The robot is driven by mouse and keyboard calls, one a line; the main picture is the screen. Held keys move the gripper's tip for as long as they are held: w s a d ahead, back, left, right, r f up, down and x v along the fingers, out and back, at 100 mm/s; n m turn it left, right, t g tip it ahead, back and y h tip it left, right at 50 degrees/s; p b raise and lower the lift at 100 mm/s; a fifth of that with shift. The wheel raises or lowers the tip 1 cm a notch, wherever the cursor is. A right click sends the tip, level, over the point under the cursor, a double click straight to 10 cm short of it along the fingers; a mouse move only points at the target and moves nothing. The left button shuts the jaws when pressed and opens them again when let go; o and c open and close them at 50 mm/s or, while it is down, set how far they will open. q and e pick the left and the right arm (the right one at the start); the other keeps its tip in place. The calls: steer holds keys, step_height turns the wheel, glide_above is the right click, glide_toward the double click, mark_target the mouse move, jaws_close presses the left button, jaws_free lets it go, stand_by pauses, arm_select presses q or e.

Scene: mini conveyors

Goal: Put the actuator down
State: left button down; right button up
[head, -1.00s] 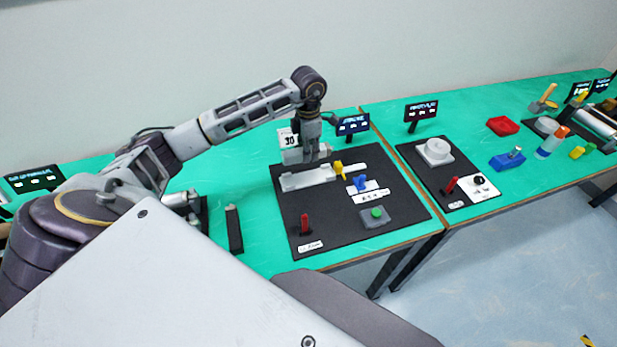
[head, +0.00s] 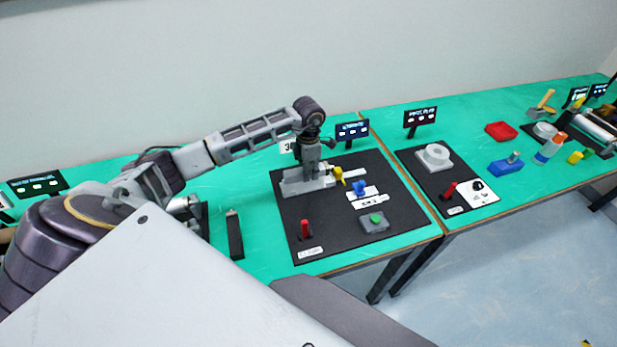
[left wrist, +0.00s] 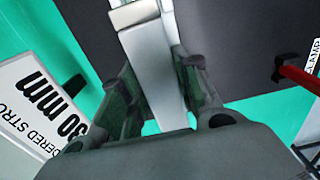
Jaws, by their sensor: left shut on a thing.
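The actuator, a pale grey bar-like body (head: 296,187), is in my left gripper (head: 314,174) over the left part of the black board (head: 350,223). It lies along the pale strip there, left of the yellow lever (head: 338,174). I cannot tell whether it touches the strip. In the left wrist view the silver actuator body (left wrist: 152,62) runs between the two dark fingers (left wrist: 157,100), which are shut on it. My right gripper is not in view.
The board also carries a red lever (head: 304,229), a blue part (head: 359,187) and a green button (head: 376,218). A white "30 mm" card (left wrist: 38,108) and a small display (head: 352,130) stand behind. A dark bar (head: 234,235) lies left of the board.

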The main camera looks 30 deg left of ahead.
arm_select(q)
steer(key=shift+f, duration=0.6)
step_height(320, 180, down, 2)
steer(key=shift+f, duration=0.25)
steer(key=shift+f, duration=0.15)
steer(key=c, duration=1.1)
jaws_free()
steer(key=shift+o, duration=0.2)
